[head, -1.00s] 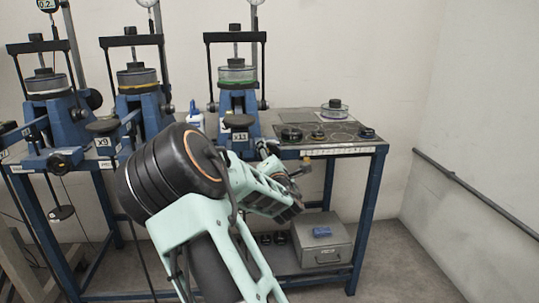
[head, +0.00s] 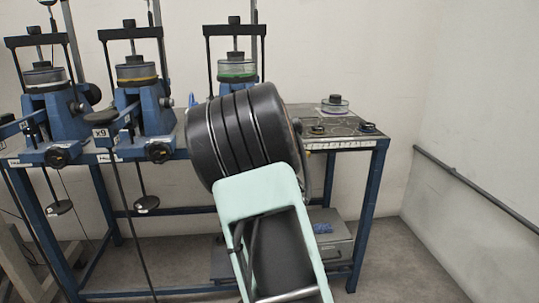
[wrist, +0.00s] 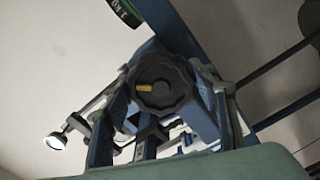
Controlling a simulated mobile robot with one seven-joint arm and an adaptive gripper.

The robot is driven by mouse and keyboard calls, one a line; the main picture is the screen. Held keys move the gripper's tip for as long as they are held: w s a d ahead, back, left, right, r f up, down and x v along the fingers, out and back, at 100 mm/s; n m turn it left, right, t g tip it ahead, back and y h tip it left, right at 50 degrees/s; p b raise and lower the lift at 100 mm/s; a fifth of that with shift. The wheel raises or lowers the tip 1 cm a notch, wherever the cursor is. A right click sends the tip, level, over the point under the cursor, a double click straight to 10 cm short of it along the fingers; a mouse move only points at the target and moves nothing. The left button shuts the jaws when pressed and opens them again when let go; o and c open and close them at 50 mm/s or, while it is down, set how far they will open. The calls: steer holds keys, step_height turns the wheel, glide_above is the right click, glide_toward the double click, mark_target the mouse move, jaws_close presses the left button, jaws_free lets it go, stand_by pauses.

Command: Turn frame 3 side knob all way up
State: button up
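Frame 3 (head: 236,52) is the rightmost lever frame, with a green-ringed dish at its top. Its lower part and side knob are hidden behind my arm in the head view. The wrist view shows a dark lobed knob (wrist: 160,86) with a yellow mark on its face, near the picture's middle. My gripper (wrist: 170,92) shows there as dark fingers spread to the left and right of the knob, above my teal housing. Whether the fingers touch the knob I cannot tell. My gripper is hidden in the head view.
Two similar lever frames (head: 136,72) (head: 44,76) stand to the left, with their own black knobs and hanging levers. A small dish (head: 335,107) stands on the bench's right. A grey box (head: 330,246) is on the lower shelf. The floor at right is clear.

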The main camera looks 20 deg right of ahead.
steer(key=shift+o, duration=1.3)
steer(key=shift+w, duration=0.15)
steer(key=shift+s, duration=0.2)
steer(key=b+v, duration=0.1)
steer(key=v, duration=0.5)
steer(key=shift+w, duration=0.1)
